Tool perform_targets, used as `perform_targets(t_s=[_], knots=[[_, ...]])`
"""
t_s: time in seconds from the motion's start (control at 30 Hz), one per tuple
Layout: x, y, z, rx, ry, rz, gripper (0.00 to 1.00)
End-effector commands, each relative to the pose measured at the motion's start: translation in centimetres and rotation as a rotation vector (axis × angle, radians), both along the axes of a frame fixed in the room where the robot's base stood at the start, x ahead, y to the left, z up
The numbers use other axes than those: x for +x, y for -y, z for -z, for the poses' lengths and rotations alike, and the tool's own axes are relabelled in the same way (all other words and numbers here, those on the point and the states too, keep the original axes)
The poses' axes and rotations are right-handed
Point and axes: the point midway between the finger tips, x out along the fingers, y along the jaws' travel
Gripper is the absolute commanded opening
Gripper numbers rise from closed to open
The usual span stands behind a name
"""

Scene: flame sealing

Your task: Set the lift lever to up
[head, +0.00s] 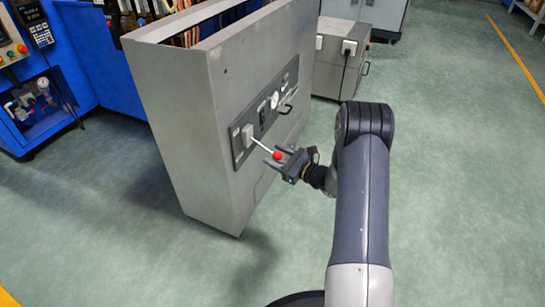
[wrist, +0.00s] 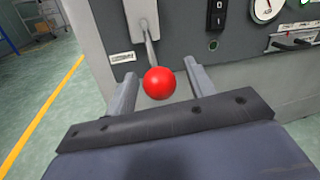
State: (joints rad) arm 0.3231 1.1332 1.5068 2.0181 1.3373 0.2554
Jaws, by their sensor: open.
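The lift lever is a thin pale rod (head: 262,146) with a red ball knob (head: 277,155), sticking out from a light grey mount (head: 247,136) on the dark panel of a grey cabinet. In the wrist view the red knob (wrist: 159,83) sits between my two fingers, with the rod running up from it to the mount (wrist: 142,20). My gripper (head: 278,154) is open around the knob, with a finger on each side; it also shows in the wrist view (wrist: 158,82). A gap shows between the knob and each finger. The label's text beside the mount is unreadable.
The grey cabinet (head: 165,110) stands before my arm. Its panel also carries a black switch (wrist: 216,15), a round gauge (wrist: 265,8) and a handle (head: 288,103). A smaller grey box (head: 330,75) stands behind. Green floor (head: 440,130) is clear at right.

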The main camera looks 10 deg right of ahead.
Motion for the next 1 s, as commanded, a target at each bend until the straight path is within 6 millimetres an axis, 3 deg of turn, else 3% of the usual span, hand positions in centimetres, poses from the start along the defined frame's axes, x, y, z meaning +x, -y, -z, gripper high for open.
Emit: perform_targets(t_s=[0.2, 0.47, 1.0], knots=[[1.21, -1.11, 0.0, -0.001, 0.001, 0.0, 0.52], [1.27, -1.16, -0.06, 0.0, 0.0, 0.001, 0.52], [1.25, -1.14, -0.04, 0.0, 0.0, 0.001, 0.08]])
